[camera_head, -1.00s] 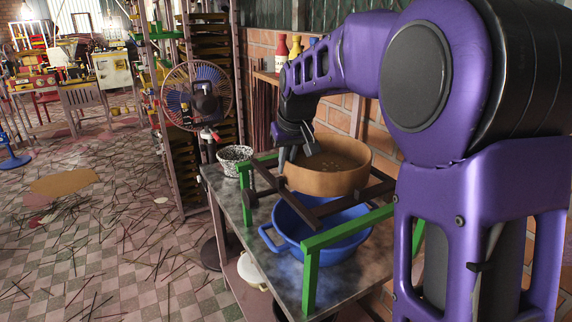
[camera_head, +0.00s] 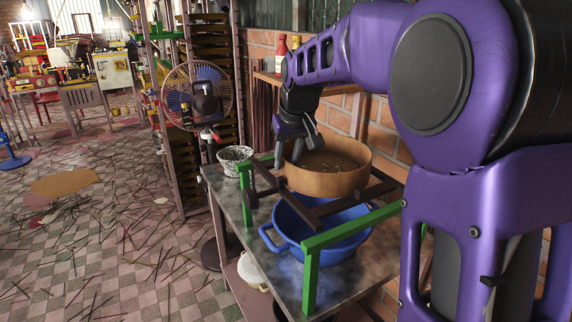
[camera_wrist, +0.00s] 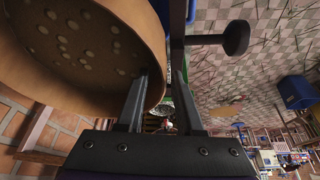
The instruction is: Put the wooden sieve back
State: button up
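The wooden sieve (camera_head: 325,183) is a round, tan, shallow drum with small pale spots on its inner bottom. It rests level on the dark rails (camera_head: 335,207) of a green-posted stand, above a blue basin (camera_head: 318,243). My gripper (camera_head: 297,157) points down at the sieve's left rim. In the wrist view the sieve (camera_wrist: 85,45) fills the upper left. One finger overlaps the sieve's inner side and the other is outside the wall. The fingers (camera_wrist: 160,78) are apart, with a visible gap beside the wall; firm contact does not show.
A speckled pot (camera_head: 235,160) stands at the table's (camera_head: 232,198) back left. A fan (camera_head: 198,95) stands behind it. Bottles (camera_head: 281,50) sit on a shelf by the brick wall. Thin sticks litter the tiled floor (camera_head: 120,235) at left, which is otherwise fairly open.

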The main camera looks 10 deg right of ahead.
jog(key=p+v, duration=0.2)
jog(key=v, duration=1.3)
jog(key=shift+r, duration=0.1)
